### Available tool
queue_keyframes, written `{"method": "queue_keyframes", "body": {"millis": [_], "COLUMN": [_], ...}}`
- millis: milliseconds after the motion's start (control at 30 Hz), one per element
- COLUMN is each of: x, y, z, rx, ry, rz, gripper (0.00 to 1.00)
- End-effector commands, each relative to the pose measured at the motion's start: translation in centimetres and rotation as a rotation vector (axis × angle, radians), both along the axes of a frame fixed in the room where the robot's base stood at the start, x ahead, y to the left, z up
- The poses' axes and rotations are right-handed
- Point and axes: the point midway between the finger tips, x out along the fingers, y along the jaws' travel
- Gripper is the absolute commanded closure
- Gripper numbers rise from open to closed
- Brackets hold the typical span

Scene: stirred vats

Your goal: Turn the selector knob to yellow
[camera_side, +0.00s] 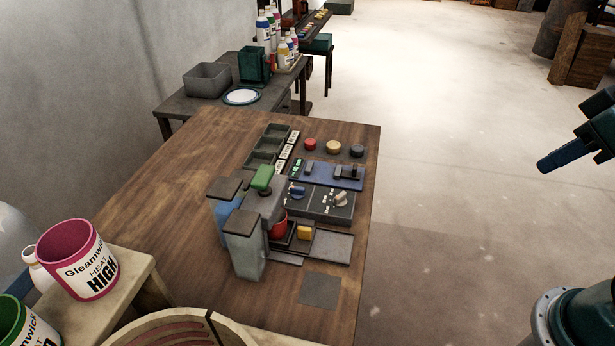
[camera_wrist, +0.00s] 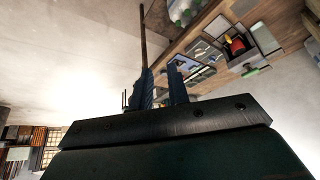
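A grey control panel (camera_side: 320,212) lies on the wooden table in the side view. It carries a blue-and-white knob (camera_side: 297,191) at its left and a cream knob (camera_side: 341,198) at its right, with small pale marks around them. I cannot tell which is the selector, nor which colour either points to. My gripper (camera_side: 544,166) is at the right, in the air well away from the table. In the wrist view my gripper (camera_wrist: 162,72) shows two blue fingers apart with nothing between them. The knobs are too small to make out there.
Left of the panel stand grey-blue containers (camera_side: 245,245) and a green-topped part (camera_side: 263,178). A red cup (camera_side: 279,224) and yellow block (camera_side: 304,233) sit in front. Open floor separates arm and table.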

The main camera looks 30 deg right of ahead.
Motion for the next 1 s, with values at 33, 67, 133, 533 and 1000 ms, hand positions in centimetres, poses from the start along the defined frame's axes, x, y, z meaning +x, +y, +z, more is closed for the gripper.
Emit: {"method": "queue_keyframes", "body": {"millis": [33,67,133,533,1000], "x": [0.1,0.2,0.6,6.9,17.4], "y": [0.0,0.1,0.2,2.0,6.2], "z": [0.0,0.1,0.2,1.7,0.6], "rx": [-0.001,-0.001,-0.002,-0.024,-0.045], "ry": [0.0,0.001,0.003,0.031,0.065], "rz": [0.003,0.005,0.015,0.163,0.399], "gripper": [0.72,0.67,0.67,0.67,0.67]}}
